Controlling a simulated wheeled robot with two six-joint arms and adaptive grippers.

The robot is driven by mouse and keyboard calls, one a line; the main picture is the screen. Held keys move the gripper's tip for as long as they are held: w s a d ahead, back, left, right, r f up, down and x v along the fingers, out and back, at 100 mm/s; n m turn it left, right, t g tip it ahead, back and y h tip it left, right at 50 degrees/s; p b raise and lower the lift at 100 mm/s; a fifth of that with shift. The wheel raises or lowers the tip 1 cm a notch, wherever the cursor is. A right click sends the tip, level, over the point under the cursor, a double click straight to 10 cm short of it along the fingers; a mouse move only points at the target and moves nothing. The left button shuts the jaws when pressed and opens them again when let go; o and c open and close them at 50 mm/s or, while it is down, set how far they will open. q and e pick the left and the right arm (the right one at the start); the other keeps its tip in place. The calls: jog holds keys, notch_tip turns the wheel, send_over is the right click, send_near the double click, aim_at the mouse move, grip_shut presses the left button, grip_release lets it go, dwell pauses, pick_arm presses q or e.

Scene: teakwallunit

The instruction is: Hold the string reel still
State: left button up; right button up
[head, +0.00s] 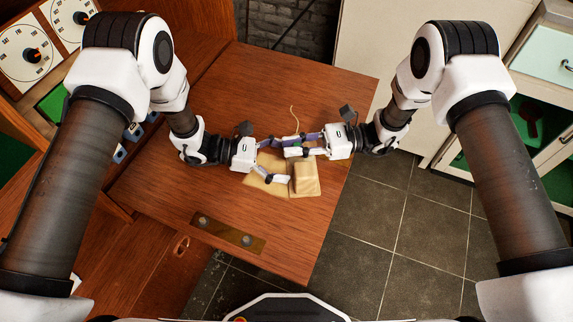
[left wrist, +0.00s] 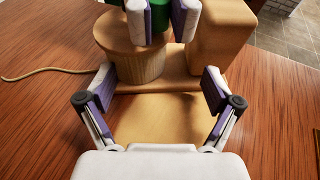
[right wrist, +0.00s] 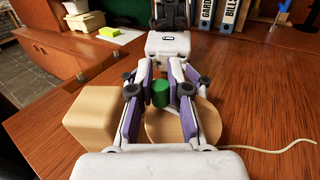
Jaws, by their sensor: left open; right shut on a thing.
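The string reel (left wrist: 135,62) is a tan drum with a green post (left wrist: 158,30) on top. It stands upright on a pale wooden base (left wrist: 165,120) beside an upright block (left wrist: 222,35). My right gripper (right wrist: 160,92) is shut on the green post from above the drum. My left gripper (left wrist: 158,88) is open and empty, its fingertips apart over the base, short of the drum. In the head view my left (head: 280,160) and right (head: 297,149) grippers meet closely and hide most of the reel. A string (right wrist: 270,146) trails from it onto the desk.
The brown desk top (head: 200,190) is mostly clear around the base. A metal strip (head: 228,235) lies near its front edge. Dials (head: 30,55) and shelves stand at the left, binders (right wrist: 232,15) too. Tiled floor lies right of the desk.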

pick_arm(q)
grip_shut()
jog(key=shift+o, duration=1.2)
grip_release()
pick_arm(e)
jog(key=o, duration=0.4)
jog(key=shift+o, duration=0.2)
pick_arm(q)
jog(key=shift+f+b, duration=0.4)
jog(key=shift+f, duration=0.05)
pick_arm(e)
jog(key=shift+w+d, duration=0.2)
jog(key=shift+d, duration=0.95)
jog(key=shift+w+d, duration=0.15)
jog(key=shift+d, duration=1.05)
jog(key=shift+w+d, duration=0.2)
jog(key=shift+d, duration=0.95)
